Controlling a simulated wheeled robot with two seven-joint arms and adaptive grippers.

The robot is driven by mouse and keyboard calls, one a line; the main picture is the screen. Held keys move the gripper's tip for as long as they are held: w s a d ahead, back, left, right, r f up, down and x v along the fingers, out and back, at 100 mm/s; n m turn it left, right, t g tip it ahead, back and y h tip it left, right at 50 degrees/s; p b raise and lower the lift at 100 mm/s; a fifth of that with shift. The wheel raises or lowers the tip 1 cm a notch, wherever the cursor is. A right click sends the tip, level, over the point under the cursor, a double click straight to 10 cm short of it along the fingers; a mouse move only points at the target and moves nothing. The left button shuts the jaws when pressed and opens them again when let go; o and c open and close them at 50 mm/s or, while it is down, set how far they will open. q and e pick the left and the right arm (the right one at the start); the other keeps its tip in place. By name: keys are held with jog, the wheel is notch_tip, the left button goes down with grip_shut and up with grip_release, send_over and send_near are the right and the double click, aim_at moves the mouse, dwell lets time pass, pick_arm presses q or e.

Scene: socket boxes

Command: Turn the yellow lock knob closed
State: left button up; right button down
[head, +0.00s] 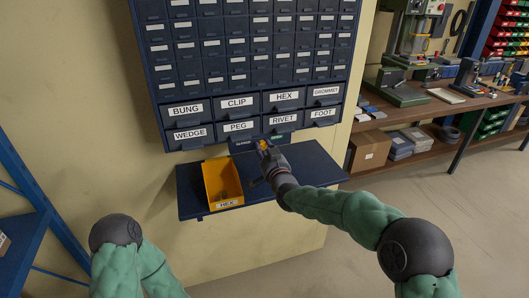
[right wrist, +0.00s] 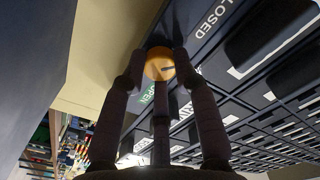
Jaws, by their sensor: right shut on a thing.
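The yellow lock knob (head: 263,144) sits on the lock panel (head: 242,145) below the drawer cabinet. In the right wrist view, the knob (right wrist: 159,63) is round, with a short dark mark on its face. A green OPEN label (right wrist: 147,95) lies below left of it and a white CLOSED label (right wrist: 211,19) above right. The mark points to the right, clearly at neither label. My right gripper (head: 266,149) is shut on the knob, its fingers around the rim. My left gripper is out of view; only my left arm shows at the lower left.
Labelled drawers (head: 238,127) sit just above. A workbench (head: 425,108) with machines stands at the right, and a blue rack (head: 22,222) at the left.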

jog(key=shift+f+n, duration=0.1)
jog(key=shift+n, duration=1.4)
jog(key=c, duration=0.9)
grip_release()
jog(key=shift+c, duration=0.2)
jog(key=shift+s, duration=0.15)
jog(key=v, duration=1.1)
jog(key=shift+s, duration=0.35)
jog(key=shift+d, duration=0.15)
